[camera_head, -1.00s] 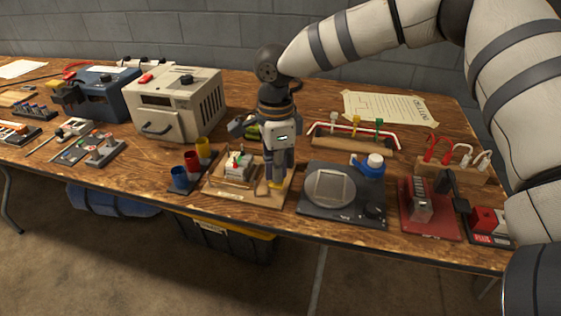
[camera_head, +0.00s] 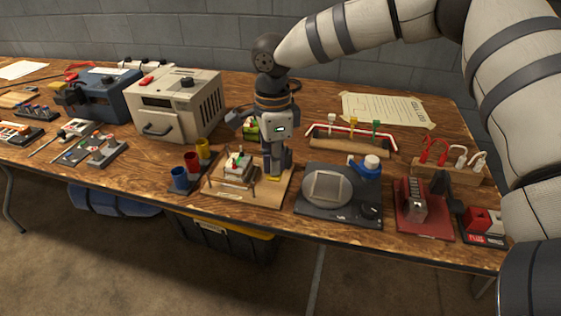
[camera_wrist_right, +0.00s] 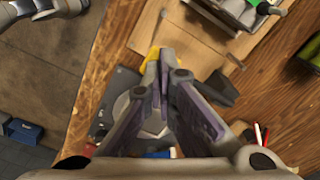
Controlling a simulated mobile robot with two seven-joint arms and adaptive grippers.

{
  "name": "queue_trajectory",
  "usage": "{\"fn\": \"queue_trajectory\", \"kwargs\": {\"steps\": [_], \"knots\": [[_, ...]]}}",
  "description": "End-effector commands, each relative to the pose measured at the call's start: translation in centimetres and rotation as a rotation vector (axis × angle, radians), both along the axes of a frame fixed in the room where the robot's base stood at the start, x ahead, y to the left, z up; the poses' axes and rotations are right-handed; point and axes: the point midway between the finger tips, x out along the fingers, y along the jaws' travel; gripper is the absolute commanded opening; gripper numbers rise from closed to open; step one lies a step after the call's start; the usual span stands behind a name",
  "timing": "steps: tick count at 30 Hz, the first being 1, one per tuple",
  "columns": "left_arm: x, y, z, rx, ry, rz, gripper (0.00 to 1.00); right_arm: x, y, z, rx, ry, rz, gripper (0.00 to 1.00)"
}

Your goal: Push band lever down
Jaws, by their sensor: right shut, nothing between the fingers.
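A small wooden board (camera_head: 215,187) near the front edge of the table bears a white block (camera_head: 238,165) with red and green parts and thin rods beside it. It also shows in the wrist view (camera_wrist_right: 193,45). A yellow piece (camera_head: 273,178) is at the board's right end, right at my fingertips; it also shows in the wrist view (camera_wrist_right: 152,56). I cannot tell for sure which part is the band lever, or whether I touch the yellow piece. My right gripper (camera_head: 273,170) points down, shut and empty, and hides part of the board. My left gripper is not in view.
A dark plate with a round disc (camera_head: 327,190) lies right of the board, with a blue-and-white item (camera_head: 369,166) behind it. Blue, red and yellow cups (camera_head: 191,162) stand to the left. A beige box (camera_head: 178,104) is behind. A red base (camera_head: 423,222) is further right.

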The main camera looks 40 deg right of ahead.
Motion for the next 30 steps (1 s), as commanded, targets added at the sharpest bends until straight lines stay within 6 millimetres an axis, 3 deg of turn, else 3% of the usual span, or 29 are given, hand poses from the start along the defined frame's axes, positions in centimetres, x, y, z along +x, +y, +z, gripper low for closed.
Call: {"fn": "queue_trajectory", "kwargs": {"steps": [15, 30], "knots": [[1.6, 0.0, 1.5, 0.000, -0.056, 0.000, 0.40, 0.0, 0.0, 4.7, 0.001, -0.004, -0.001, 0.00], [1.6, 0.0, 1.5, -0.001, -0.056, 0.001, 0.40, 0.0, 0.0, 4.8, 0.000, 0.001, 0.000, 0.00]]}}
